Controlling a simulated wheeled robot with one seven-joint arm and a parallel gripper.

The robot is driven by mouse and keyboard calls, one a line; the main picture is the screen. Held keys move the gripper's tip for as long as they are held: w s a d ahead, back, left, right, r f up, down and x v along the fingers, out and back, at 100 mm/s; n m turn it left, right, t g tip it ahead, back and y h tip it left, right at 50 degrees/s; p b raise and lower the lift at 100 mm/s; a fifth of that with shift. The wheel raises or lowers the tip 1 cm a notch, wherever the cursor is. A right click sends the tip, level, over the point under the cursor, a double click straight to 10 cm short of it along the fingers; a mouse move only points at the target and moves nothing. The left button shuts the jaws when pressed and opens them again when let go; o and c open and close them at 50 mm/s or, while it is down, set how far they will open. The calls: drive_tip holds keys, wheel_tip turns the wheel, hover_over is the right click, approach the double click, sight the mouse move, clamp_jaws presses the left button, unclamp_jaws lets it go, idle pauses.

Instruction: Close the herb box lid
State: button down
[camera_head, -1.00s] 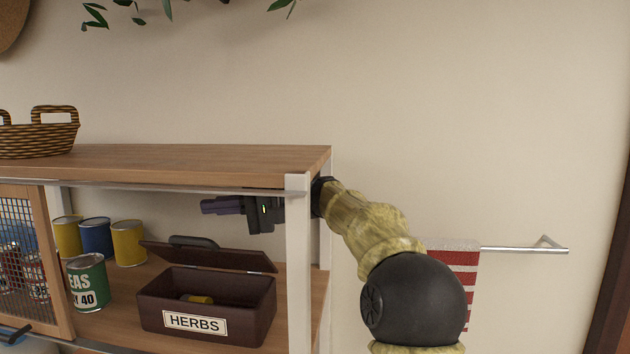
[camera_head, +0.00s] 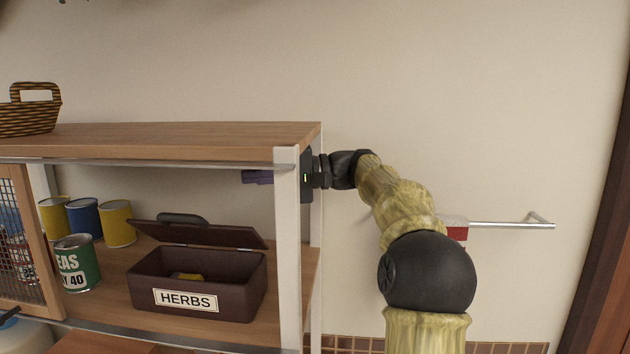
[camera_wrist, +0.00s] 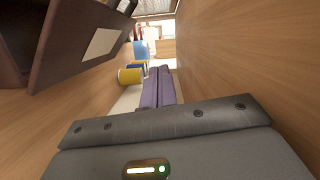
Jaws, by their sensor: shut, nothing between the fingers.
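The dark brown herb box (camera_head: 197,283), with a white HERBS label, sits on the shelf below the wooden top. Its lid (camera_head: 198,233) stands raised and tilted back at the rear, with a dark handle (camera_head: 181,219) behind it. Something yellow lies inside the box. My gripper (camera_head: 257,177) enters from the right past the white post, above and right of the box, touching nothing I can see. In the wrist view its purple fingers (camera_wrist: 159,91) lie together, empty. The box (camera_wrist: 72,42) shows at the upper left there.
A white post (camera_head: 287,230) stands between the box and the right side. The shelf's wooden top (camera_head: 160,138) is close above my gripper. Several cans, one green (camera_head: 77,263), stand left of the box. A towel rail (camera_head: 510,225) is on the wall at right.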

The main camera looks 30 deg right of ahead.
drive_tip(key=b+v, duration=0.2)
drive_tip(key=v, duration=0.9)
drive_tip(key=w+a+f+n+g+p, duration=0.2)
drive_tip(key=a+n+g+p, duration=0.2)
drive_tip(key=a+g+p, duration=0.1)
drive_tip(key=shift+w+a+g+p, duration=0.25)
drive_tip(key=shift+a+g+p, duration=0.15)
drive_tip(key=shift+a, duration=0.25)
drive_tip(key=shift+s, duration=0.1)
